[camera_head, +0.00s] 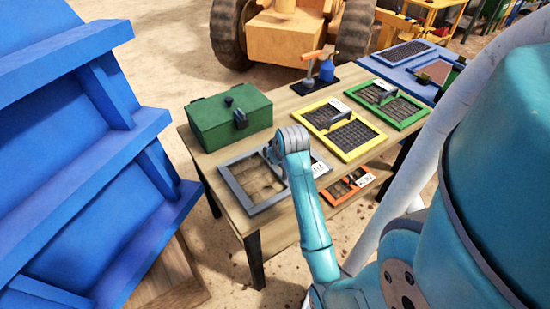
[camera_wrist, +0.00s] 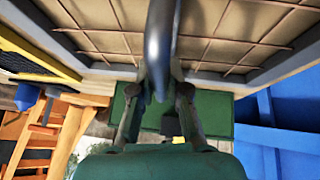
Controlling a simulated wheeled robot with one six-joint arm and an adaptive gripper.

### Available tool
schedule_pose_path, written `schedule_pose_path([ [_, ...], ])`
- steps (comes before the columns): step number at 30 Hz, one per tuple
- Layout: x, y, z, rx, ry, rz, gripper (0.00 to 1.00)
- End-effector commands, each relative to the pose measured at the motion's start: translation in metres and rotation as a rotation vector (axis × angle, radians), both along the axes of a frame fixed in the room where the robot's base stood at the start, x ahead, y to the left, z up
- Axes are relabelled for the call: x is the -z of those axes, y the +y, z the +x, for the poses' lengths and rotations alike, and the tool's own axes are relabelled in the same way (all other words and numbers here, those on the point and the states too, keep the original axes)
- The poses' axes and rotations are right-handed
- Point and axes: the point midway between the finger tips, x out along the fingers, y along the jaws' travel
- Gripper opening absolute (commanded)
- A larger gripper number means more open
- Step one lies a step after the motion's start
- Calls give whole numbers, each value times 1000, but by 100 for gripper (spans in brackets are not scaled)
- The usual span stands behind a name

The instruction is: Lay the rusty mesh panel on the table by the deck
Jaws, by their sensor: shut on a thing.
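The rusty mesh panel (camera_head: 258,182) has a grey frame, thin rusty wires and a white tag. It lies flat on or just above the front left of the wooden table (camera_head: 284,226); I cannot tell which. My gripper (camera_head: 274,155) is over its middle. In the wrist view, my gripper (camera_wrist: 158,92) is shut on the grey handle (camera_wrist: 158,40) of the panel, whose rusty wires (camera_wrist: 235,22) show behind. A blue deck-like surface (camera_head: 388,72) with more panels stands beyond the table's far right end.
A green box (camera_head: 228,118) stands behind the panel. Yellow (camera_head: 345,152), green (camera_head: 412,122) and orange (camera_head: 330,197) framed panels lie to the right. A large blue structure (camera_head: 70,150) rises at left.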

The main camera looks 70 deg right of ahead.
Motion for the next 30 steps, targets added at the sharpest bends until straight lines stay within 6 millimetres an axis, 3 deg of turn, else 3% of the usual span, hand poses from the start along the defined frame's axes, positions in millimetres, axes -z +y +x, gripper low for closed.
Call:
schedule_pose_path([
  [2,0,0,0,0,-2,-2,0],
  [3,2,0,0,0,0,0,20],
  [6,2,0,0,0,0,0,40],
  [17,-2,0,0,0,-1,-1,40],
  [23,-26,10,-11,0,-2,-2,40],
  [30,-68,28,-29,0,-3,-4,40],
])
